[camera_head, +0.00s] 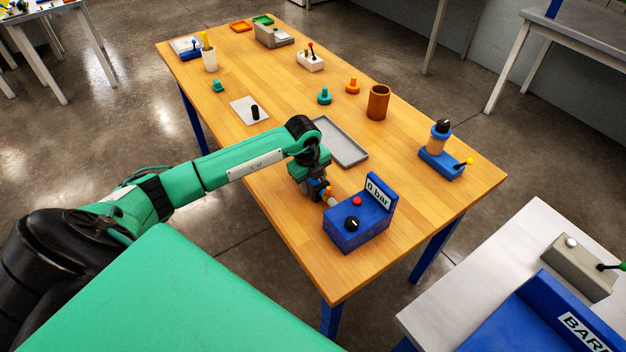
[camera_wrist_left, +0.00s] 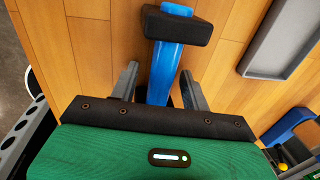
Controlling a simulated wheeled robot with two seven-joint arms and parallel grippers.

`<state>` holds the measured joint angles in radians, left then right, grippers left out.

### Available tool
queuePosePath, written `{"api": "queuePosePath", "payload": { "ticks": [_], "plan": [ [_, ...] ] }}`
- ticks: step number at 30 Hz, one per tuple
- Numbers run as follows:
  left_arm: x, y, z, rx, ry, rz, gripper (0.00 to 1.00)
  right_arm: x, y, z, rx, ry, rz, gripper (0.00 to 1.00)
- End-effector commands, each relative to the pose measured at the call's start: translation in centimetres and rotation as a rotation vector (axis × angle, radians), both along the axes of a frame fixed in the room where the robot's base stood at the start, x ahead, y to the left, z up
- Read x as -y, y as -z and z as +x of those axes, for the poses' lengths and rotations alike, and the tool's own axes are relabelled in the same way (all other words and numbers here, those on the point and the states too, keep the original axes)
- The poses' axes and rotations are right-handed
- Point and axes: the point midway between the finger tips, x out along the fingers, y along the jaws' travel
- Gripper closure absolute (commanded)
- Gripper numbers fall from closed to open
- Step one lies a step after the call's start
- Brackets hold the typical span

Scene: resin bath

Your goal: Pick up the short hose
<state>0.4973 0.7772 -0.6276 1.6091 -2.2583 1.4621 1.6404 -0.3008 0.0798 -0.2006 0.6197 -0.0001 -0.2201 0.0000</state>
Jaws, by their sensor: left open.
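My left gripper (camera_head: 317,190) is low over the wooden table, just left of the blue box marked "0 bar" (camera_head: 350,232). In the left wrist view its two grey fingers (camera_wrist_left: 161,88) are open. A blue, tube-like piece (camera_wrist_left: 165,70) with a black block (camera_wrist_left: 178,25) across its far part lies between and beyond them. It looks like the short hose, but I cannot tell for certain. Its near end is hidden by the gripper body. In the head view the gripper mostly hides this spot. My right gripper is not in view.
A grey tray (camera_head: 352,158) lies just beyond the gripper and shows in the wrist view (camera_wrist_left: 262,68). A brown cup (camera_head: 378,102), a blue-based device (camera_head: 440,162) and orange and green knobs stand farther back.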

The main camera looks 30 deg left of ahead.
Motion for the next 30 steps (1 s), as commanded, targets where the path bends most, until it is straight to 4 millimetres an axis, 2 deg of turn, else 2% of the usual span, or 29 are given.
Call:
{"api": "queuePosePath", "payload": {
  "ticks": [2,3,9,10,18,23,26,30],
  "plan": [
    [0.0,0.0,0.0,0.0,0.0,0.0,0.53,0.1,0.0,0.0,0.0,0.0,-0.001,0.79],
    [0.0,0.0,0.0,0.0,0.0,0.0,0.57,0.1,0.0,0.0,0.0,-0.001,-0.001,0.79],
    [0.0,-0.1,0.0,0.0,0.0,0.0,0.96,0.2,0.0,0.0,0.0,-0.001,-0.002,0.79],
    [0.0,-0.1,0.0,0.001,0.0,0.0,1.0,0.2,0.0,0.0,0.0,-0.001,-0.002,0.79],
    [0.0,-0.2,0.0,0.002,0.0,-0.001,1.0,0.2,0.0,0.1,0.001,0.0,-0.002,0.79],
    [0.0,-1.0,0.1,0.004,0.001,-0.001,1.0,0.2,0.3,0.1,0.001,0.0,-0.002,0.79],
    [0.0,-2.2,0.1,0.005,0.002,-0.001,1.0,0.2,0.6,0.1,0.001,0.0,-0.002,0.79],
    [0.0,-5.0,0.2,0.007,0.002,-0.001,1.0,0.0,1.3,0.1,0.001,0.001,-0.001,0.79]
  ]
}}
